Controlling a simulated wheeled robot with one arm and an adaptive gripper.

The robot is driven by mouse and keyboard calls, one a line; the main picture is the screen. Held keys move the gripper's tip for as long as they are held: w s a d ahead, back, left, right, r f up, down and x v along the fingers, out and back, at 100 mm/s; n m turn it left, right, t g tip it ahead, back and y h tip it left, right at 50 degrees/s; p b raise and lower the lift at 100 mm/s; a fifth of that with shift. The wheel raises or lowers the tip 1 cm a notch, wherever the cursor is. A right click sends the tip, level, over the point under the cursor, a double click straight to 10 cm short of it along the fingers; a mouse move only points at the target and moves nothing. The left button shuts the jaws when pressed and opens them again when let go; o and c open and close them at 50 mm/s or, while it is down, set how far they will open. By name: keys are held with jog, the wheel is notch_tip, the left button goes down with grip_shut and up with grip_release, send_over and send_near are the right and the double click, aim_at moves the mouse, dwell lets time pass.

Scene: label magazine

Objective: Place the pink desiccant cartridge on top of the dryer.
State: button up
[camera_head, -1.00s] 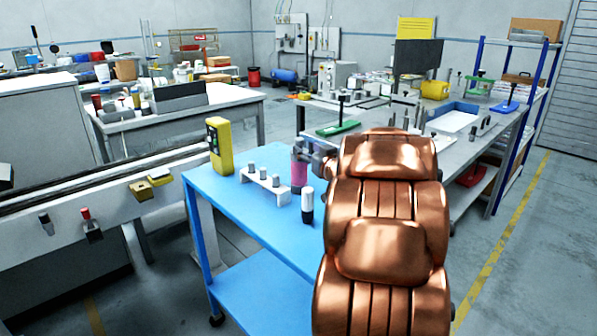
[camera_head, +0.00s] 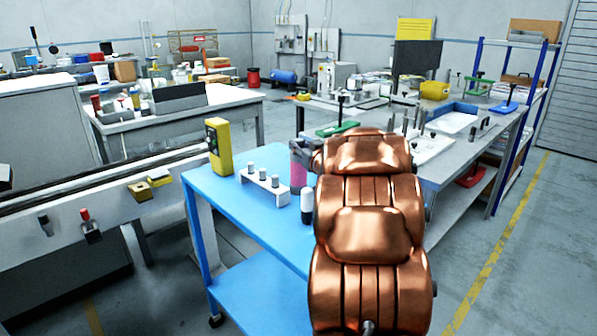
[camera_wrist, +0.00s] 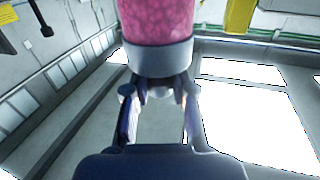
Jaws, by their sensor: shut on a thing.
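The pink desiccant cartridge (camera_head: 298,172) shows upright in the head view, at the blue cart's far right edge, just left of my copper arm. In the wrist view the cartridge (camera_wrist: 157,22) is large, with a pink body and a grey band at its lower end. My gripper (camera_wrist: 158,92) is shut on it at that end. In the head view my gripper (camera_head: 304,150) is mostly hidden behind the cartridge and my arm. Whether the cartridge touches the cart is hard to tell. I cannot identify the dryer with certainty in these frames.
The blue cart (camera_head: 235,210) carries a yellow device (camera_head: 218,146), a white rack (camera_head: 263,188) with several pegs, and a white bottle with a black base (camera_head: 307,206). A grey workbench (camera_head: 470,150) with many items stands behind, right. A conveyor (camera_head: 120,185) runs at left.

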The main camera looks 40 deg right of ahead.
grip_shut()
jog(key=shift+r, duration=0.1)
dwell(0.3)
